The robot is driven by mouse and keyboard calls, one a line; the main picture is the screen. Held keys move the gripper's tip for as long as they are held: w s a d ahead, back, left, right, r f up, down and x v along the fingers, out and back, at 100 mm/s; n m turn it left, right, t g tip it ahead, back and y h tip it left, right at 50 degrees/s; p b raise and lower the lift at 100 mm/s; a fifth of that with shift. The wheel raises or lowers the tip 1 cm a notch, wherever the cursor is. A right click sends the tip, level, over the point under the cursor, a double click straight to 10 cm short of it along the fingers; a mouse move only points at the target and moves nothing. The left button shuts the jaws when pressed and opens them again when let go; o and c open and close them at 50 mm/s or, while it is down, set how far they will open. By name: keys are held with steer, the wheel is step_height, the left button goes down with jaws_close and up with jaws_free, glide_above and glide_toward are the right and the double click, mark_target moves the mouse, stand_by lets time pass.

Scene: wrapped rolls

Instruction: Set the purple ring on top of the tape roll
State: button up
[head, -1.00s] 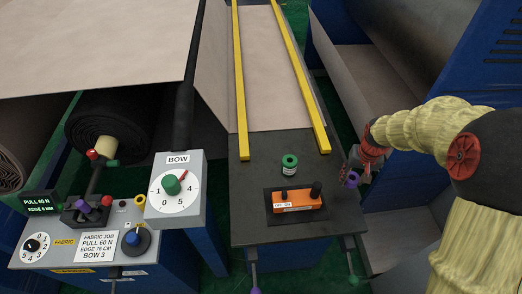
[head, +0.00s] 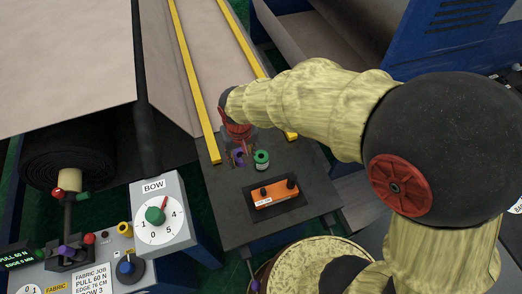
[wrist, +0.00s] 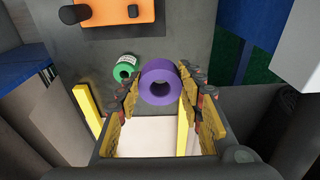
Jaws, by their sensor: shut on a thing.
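The purple ring (wrist: 160,82) is held between the finger pads of my gripper (wrist: 159,92) in the wrist view, its hole facing the camera. The tape roll (head: 261,160) is green with a white label and stands upright on the dark table. In the wrist view the tape roll (wrist: 126,68) is to the left of the held ring, and the two are apart. I cannot tell the exact height of the ring above the table.
An orange box (head: 273,194) with black knobs sits on a dark mat in front of the tape roll. Yellow rails (head: 197,85) run along the fabric behind. The BOW dial box (head: 160,212) stands left of the table (head: 228,222). The table's right part is bare.

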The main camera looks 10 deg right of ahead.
steer(key=w+d+f+b, duration=0.1)
steer(key=w+d+f, duration=0.6)
steer(key=f, duration=0.5)
steer(key=shift+w+d, duration=0.35)
steer(key=shift+w, duration=0.7)
steer(key=shift+f, duration=0.15)
steer(key=shift+f+b, duration=0.35)
steer(key=shift+f, duration=0.2)
steer(key=o, duration=1.2)
steer(key=shift+o, duration=0.3)
steer(key=shift+r, duration=0.1)
